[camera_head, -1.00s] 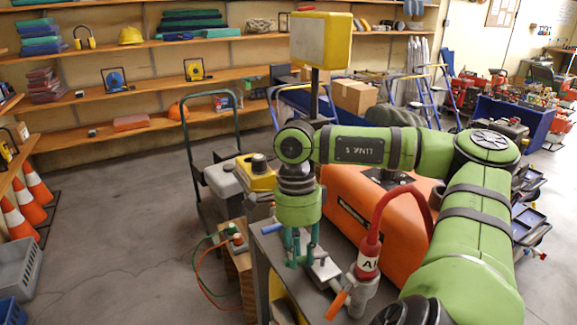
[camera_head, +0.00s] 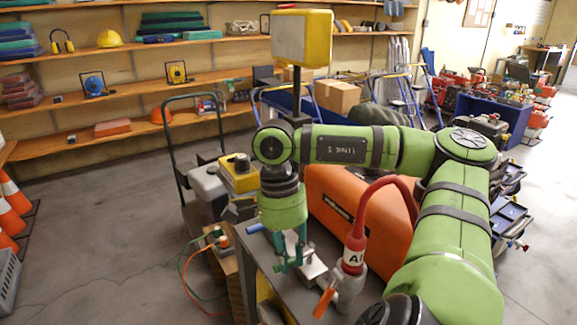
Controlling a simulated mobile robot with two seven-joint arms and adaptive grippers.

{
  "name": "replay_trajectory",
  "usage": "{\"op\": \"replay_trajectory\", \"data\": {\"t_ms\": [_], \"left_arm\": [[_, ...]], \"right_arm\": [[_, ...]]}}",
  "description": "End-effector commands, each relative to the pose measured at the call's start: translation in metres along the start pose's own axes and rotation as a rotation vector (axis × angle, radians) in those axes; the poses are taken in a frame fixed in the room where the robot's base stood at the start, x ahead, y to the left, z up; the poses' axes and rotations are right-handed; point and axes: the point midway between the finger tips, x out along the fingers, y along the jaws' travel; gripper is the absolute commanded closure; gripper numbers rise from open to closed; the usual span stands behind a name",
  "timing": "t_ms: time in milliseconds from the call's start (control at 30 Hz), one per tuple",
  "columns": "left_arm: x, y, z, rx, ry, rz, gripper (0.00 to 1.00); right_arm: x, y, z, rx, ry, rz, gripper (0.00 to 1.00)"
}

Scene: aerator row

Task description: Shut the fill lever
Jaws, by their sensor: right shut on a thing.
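My right gripper (camera_head: 289,262), with teal fingers, points down over the grey bench (camera_head: 262,256). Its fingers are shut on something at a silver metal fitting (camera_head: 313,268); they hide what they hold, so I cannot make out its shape. Just right of it stands a grey valve (camera_head: 350,288) with an orange lever (camera_head: 325,301) slanting down to the left. A blue handle (camera_head: 255,228) lies at the bench's far left edge. I cannot tell which part is the fill lever. My left gripper is out of view.
An orange machine body (camera_head: 352,212) stands right behind the bench. A green-framed cart (camera_head: 180,125) and a yellow-and-grey unit (camera_head: 238,174) are behind it to the left. Red and green cords (camera_head: 184,277) hang at left. The floor at left is open, with traffic cones (camera_head: 12,195) beyond.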

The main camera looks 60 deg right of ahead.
Motion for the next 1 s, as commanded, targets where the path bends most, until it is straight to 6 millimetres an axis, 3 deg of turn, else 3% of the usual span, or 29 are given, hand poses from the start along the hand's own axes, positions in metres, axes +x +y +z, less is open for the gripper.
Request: {"op": "replay_trajectory", "data": {"t_ms": [33,67,100,733,867,1000], "left_arm": [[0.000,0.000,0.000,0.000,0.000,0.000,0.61],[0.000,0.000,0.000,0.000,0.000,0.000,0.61],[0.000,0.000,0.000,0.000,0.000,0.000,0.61],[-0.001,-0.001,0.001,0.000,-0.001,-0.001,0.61],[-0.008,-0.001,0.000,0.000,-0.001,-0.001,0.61],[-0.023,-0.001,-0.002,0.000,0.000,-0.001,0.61]], "right_arm": [[0.000,0.001,0.001,-0.006,-0.002,0.001,1.00],[0.000,0.001,0.001,-0.005,-0.002,0.001,0.64],[0.000,0.001,0.001,-0.005,-0.002,0.001,0.52],[-0.001,-0.001,0.000,0.013,-0.002,0.001,0.52],[-0.003,-0.004,-0.001,0.100,-0.018,0.001,0.52],[-0.008,-0.014,-0.001,0.296,-0.059,0.001,0.52]]}}
